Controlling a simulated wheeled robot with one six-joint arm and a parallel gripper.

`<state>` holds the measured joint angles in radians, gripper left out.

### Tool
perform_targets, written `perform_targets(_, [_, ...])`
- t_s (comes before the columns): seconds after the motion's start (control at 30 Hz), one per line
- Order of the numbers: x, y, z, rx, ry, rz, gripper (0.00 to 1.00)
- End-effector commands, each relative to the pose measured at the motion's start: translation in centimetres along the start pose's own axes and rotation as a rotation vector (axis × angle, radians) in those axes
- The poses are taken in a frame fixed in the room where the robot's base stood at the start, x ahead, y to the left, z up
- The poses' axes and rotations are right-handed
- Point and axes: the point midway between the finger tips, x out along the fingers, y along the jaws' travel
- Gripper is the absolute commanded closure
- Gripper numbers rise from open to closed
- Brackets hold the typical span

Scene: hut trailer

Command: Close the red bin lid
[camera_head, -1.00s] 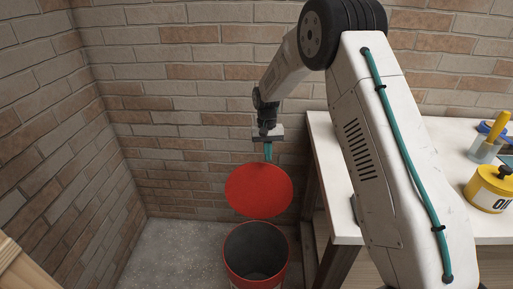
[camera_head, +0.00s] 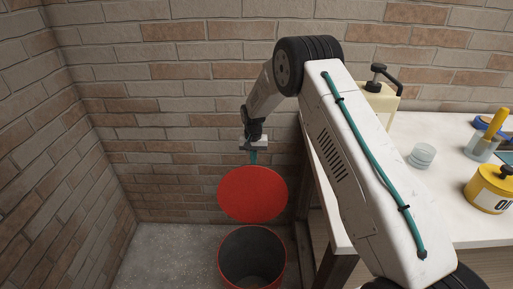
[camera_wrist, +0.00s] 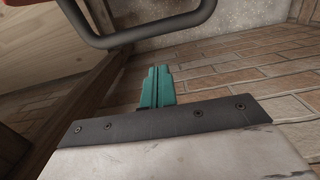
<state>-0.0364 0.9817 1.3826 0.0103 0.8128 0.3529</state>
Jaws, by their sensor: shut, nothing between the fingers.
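The red bin (camera_head: 252,262) stands on the floor in the corner by the brick wall, dark inside. Its round red lid (camera_head: 252,194) is open and stands tilted up at the bin's back, its flat face toward the head camera. My gripper (camera_head: 253,157) is just above and behind the lid's top edge, its lower tips partly hidden by the lid. In the wrist view the teal fingers (camera_wrist: 157,87) are together and empty. A dark curved bar and a bit of red show at the top of that view; I cannot tell exactly which part of the bin they are.
A white-topped table (camera_head: 440,150) stands to the right of the bin, its wooden leg close by. On it are a yellow oil can (camera_head: 490,190), a clear cup (camera_head: 422,156) and a pale jug (camera_head: 378,100). Brick walls close in behind and left. Floor left of the bin is free.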

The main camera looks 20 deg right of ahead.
Motion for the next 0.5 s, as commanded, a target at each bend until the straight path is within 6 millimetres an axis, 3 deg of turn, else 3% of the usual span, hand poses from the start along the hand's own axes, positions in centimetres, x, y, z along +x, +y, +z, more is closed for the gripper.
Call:
perform_targets(0.03, [-0.9,0.0,0.9,-0.001,0.003,-0.001,1.0])
perform_targets(0.2, [-1.5,0.2,2.8,0.001,0.002,-0.001,1.0])
perform_targets(0.5, [-1.7,0.4,3.4,0.004,0.002,-0.001,1.0])
